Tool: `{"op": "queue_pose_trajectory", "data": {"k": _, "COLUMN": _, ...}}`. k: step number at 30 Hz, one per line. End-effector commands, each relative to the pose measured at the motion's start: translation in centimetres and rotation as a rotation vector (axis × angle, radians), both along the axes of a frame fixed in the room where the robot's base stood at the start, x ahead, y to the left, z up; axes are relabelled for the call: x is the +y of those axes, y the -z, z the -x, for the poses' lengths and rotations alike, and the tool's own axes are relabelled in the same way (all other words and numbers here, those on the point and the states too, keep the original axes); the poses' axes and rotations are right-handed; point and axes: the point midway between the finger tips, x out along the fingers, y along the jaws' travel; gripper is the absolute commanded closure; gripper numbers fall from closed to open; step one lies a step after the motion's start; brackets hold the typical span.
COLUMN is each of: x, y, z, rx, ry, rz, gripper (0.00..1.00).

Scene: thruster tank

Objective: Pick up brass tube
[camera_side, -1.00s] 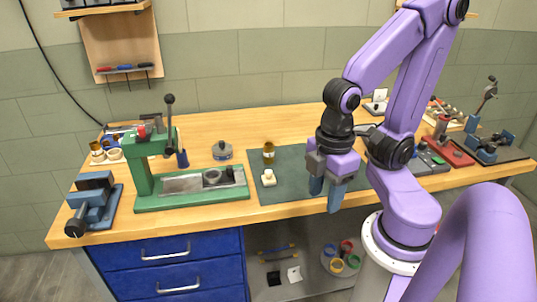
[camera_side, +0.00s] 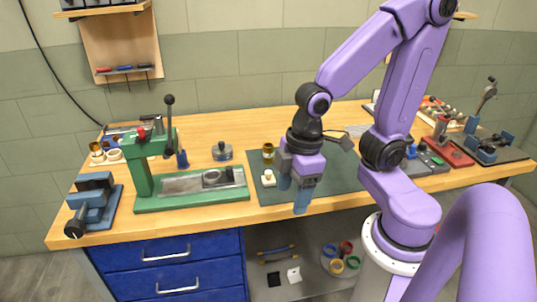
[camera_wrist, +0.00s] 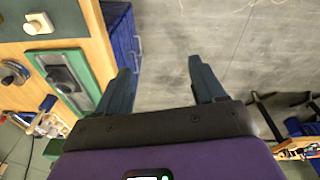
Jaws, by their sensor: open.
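The brass tube (camera_side: 268,152) stands upright on the dark green mat (camera_side: 335,180) in the side view, behind a small cream block (camera_side: 268,178). My gripper (camera_side: 293,198) is open and empty, pointing down near the front edge of the bench, to the right of and nearer the camera than the tube. In the wrist view my open gripper (camera_wrist: 160,68) has grey floor between its fingers. The cream block also shows there (camera_wrist: 38,22) at the top left. I cannot make out the brass tube in the wrist view.
A green press (camera_side: 190,185) stands left of the mat, with a round grey-blue part (camera_side: 222,151) behind it. A blue vise (camera_side: 94,203) is at the far left. A red tool (camera_side: 447,148) stands at the right. The mat's right part is clear.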

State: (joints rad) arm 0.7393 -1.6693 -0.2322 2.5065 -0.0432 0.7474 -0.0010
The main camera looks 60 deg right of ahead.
Motion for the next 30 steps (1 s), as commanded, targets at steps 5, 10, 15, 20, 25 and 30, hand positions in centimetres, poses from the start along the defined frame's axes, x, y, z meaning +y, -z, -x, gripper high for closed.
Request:
{"op": "queue_pose_trajectory", "data": {"k": 5, "x": 0.7, "y": 0.9, "z": -4.4, "rx": -0.054, "ry": 0.095, "rz": -0.033, "gripper": 0.31}}
{"op": "queue_pose_trajectory", "data": {"k": 10, "x": 1.0, "y": 1.6, "z": -8.3, "rx": -0.109, "ry": 0.179, "rz": -0.065, "gripper": 0.31}}
{"op": "queue_pose_trajectory", "data": {"k": 15, "x": 0.9, "y": 2.3, "z": -11.9, "rx": -0.164, "ry": 0.260, "rz": -0.093, "gripper": 0.31}}
{"op": "queue_pose_trajectory", "data": {"k": 20, "x": 0.4, "y": 2.9, "z": -14.9, "rx": -0.217, "ry": 0.333, "rz": -0.117, "gripper": 0.31}}
{"op": "queue_pose_trajectory", "data": {"k": 25, "x": -0.3, "y": 3.5, "z": -17.7, "rx": -0.273, "ry": 0.409, "rz": -0.139, "gripper": 0.31}}
{"op": "queue_pose_trajectory", "data": {"k": 30, "x": -1.4, "y": 4.1, "z": -20.1, "rx": -0.328, "ry": 0.483, "rz": -0.161, "gripper": 0.31}}
